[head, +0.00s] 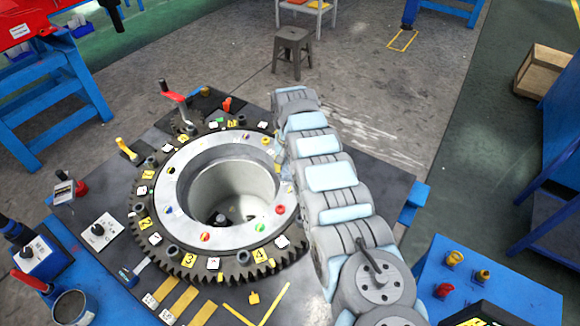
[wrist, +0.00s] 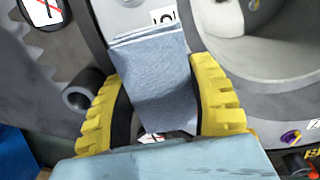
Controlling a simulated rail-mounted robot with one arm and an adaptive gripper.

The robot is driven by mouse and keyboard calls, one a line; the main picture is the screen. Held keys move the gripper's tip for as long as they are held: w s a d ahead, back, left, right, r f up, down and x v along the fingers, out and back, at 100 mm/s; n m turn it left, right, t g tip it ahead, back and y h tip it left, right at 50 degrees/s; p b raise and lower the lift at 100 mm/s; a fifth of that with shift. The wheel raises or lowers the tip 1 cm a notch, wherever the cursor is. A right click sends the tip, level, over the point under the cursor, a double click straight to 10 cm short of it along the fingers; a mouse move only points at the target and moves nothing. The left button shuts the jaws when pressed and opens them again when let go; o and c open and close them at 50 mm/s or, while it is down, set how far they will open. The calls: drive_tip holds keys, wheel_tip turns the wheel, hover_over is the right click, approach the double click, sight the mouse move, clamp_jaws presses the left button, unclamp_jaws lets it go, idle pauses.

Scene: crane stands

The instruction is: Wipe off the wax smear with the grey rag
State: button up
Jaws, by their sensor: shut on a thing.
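In the wrist view, my gripper (wrist: 157,72) has its yellow ribbed fingers on either side of the folded blue-grey rag (wrist: 155,88) and is shut on it. The rag's folded end points past the fingertips toward the ring beside a white number label (wrist: 163,15). I cannot tell whether the rag touches the surface. In the head view, my arm covers the right side of the toothed ring (head: 196,270), and the gripper and rag are hidden behind it. I cannot make out the wax smear in either view.
The toothed ring surrounds a metal ring (head: 182,225) with an open bore. Around it stand short posts, yellow and white number tags, a red-handled crank (head: 172,92) and a yellow lever (head: 125,148). A control box (head: 35,257) and cup (head: 72,307) stand at lower left.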

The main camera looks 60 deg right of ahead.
drive_tip(key=b, duration=0.3)
drive_tip(key=shift+w+d+f, duration=0.1)
drive_tip(key=shift+d+f, duration=0.1)
drive_tip(key=shift+d, duration=0.05)
drive_tip(key=shift+w+b, duration=0.15)
drive_tip(key=shift+b, duration=1.5)
drive_tip(key=shift+r+p, duration=0.6)
drive_tip(key=shift+p, duration=2.5)
drive_tip(key=shift+s+a+f+p, duration=0.2)
drive_tip(key=shift+s+a+p, duration=0.1)
drive_tip(key=shift+p, duration=0.9)
drive_tip(key=shift+s+a+p, duration=0.2)
drive_tip(key=shift+a+p, duration=0.1)
drive_tip(key=shift+p, duration=1.55)
drive_tip(key=shift+s+a+f+p, duration=0.1)
drive_tip(key=shift+a+p, duration=0.05)
drive_tip(key=shift+p, duration=0.35)
drive_tip(key=shift+w+d+f+b, duration=0.35)
drive_tip(key=shift+f+b, duration=0.1)
drive_tip(key=shift+b, duration=1.9)
drive_tip(key=shift+w+d+b, duration=0.15)
drive_tip(key=shift+d+b, duration=0.15)
drive_tip(key=shift+b, duration=1.1)
drive_tip(key=shift+w+d+f+b, duration=0.1)
drive_tip(key=shift+w+b, duration=0.05)
drive_tip(key=shift+b, duration=2.1)
